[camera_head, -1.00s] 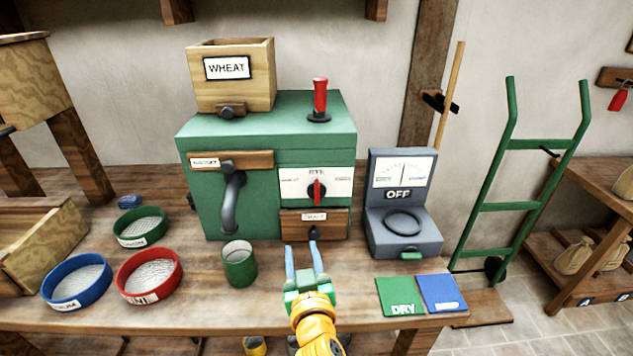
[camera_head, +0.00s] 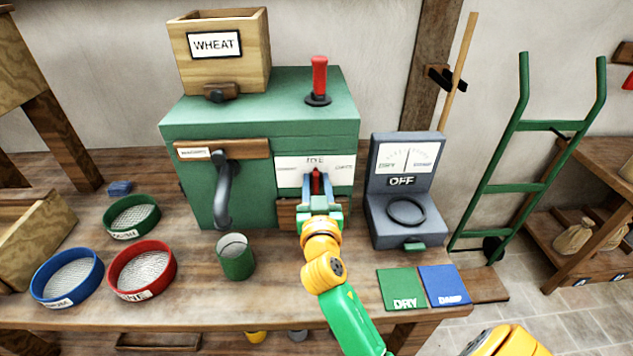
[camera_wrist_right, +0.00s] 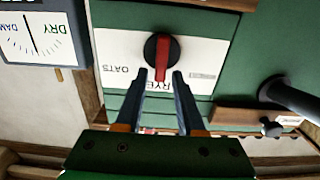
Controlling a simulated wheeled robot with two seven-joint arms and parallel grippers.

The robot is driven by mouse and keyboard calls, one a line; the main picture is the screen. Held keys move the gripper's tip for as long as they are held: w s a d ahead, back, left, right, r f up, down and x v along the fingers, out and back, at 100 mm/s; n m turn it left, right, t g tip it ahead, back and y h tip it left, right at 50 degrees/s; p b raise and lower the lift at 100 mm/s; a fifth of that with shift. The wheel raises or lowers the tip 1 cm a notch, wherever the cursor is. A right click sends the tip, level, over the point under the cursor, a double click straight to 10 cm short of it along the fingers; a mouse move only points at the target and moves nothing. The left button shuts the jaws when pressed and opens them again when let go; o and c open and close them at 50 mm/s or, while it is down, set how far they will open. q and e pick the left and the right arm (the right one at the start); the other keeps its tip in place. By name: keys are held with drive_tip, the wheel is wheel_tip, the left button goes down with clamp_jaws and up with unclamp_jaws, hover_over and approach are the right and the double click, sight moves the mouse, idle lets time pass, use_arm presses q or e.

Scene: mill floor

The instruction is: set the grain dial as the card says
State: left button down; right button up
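The grain dial, a black knob with a red pointer bar (camera_head: 316,182), is on a white plate (camera_head: 289,171) on the front of the green mill. In the right wrist view, upside down, the dial (camera_wrist_right: 163,50) has its red bar toward RYE; OATS is to one side, and the other side's label is too small to read. The wooden box on the mill bears a card (camera_head: 214,45) reading WHEAT. My right gripper (camera_head: 319,188) is open in front of the dial, its fingers on either side of the red bar with gaps showing. My left gripper is out of view.
A red-handled lever (camera_head: 319,78) stands on the mill. A grey meter (camera_head: 406,195) marked OFF is right of it. A green cup (camera_head: 236,257), sieves (camera_head: 143,270) and DRY and DAMP cards (camera_head: 403,289) lie on the bench (camera_head: 300,310).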

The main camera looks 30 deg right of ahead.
clamp_jaws()
drive_tip(key=shift+a+n, duration=0.1)
drive_tip(key=shift+n, duration=0.3)
drive_tip(key=shift+w+a+n, duration=0.1)
drive_tip(key=shift+a+n, duration=0.1)
drive_tip(key=shift+n, duration=0.8)
drive_tip(key=n, duration=0.3)
drive_tip(key=shift+w+a+f+n+p, duration=0.1)
drive_tip(key=shift+w+a+n+p, duration=0.1)
drive_tip(key=shift+a+n+p, duration=0.1)
drive_tip(key=n, duration=0.5)
drive_tip(key=shift+w+a+f, duration=0.25)
drive_tip(key=shift+a+f, duration=0.1)
drive_tip(key=shift+f, duration=0.05)
drive_tip(key=shift+n, duration=0.4)
drive_tip(key=shift+o, duration=1.5)
unclamp_jaws()
drive_tip(key=shift+f, duration=0.15)
